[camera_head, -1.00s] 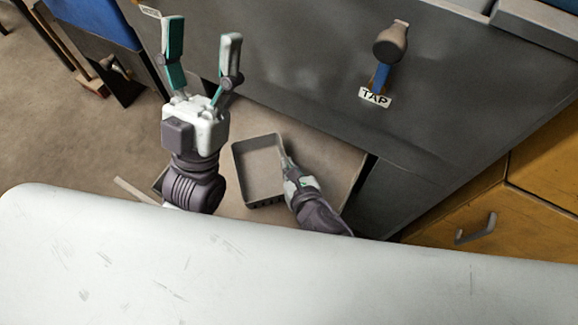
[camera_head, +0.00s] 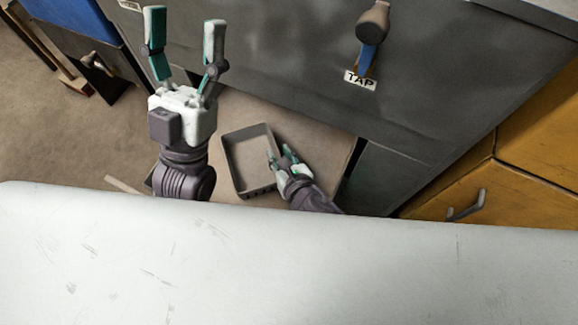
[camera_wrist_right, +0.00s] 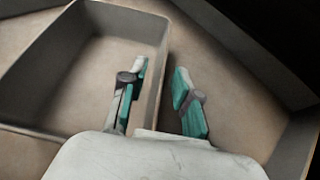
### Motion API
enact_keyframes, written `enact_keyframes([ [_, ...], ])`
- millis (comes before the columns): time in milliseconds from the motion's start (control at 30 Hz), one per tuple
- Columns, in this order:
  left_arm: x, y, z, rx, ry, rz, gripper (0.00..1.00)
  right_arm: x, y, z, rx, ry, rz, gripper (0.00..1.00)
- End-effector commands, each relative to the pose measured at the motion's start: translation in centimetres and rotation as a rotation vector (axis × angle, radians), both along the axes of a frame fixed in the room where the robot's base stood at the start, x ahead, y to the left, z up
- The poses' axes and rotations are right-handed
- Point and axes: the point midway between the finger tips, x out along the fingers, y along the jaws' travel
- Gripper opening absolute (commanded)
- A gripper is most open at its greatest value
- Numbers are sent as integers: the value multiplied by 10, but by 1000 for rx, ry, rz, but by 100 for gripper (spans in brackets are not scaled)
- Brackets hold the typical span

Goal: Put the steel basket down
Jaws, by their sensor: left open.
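The steel basket (camera_head: 228,165) is a grey open box with slots along its near side, low down beyond the white surface. It also shows in the right wrist view (camera_wrist_right: 122,24), empty where I can see into it, over a brown surface. My right gripper (camera_head: 281,156) is open at the basket's right side. In the right wrist view its fingers (camera_wrist_right: 159,92) stand apart with the basket's right wall between them, one finger inside. My left gripper (camera_head: 184,40) is open and empty, pointing up the picture, left of the basket.
A white surface (camera_head: 280,265) fills the near part of the view. Yellow drawers (camera_head: 535,190) are at the right. Open brown floor (camera_head: 55,125) lies at the left.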

Motion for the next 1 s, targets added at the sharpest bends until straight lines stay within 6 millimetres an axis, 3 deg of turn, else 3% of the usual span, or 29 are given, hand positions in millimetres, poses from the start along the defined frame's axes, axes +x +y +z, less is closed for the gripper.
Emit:
enact_keyframes([
  [167, 26, -4, -14, 54, 176, 10, 66, -17, -9, 10, -3, 2, 1, 31],
  [500, 70, -7, -72, 178, 606, 34, 66, -59, -31, 33, -3, 3, 1, 31],
  [800, 80, -3, -119, 251, 875, 48, 66, -87, -46, 48, -1, 2, 0, 31],
  [1000, 81, -2, -130, 266, 931, 50, 66, -93, -49, 50, 0, 1, 0, 31],
])
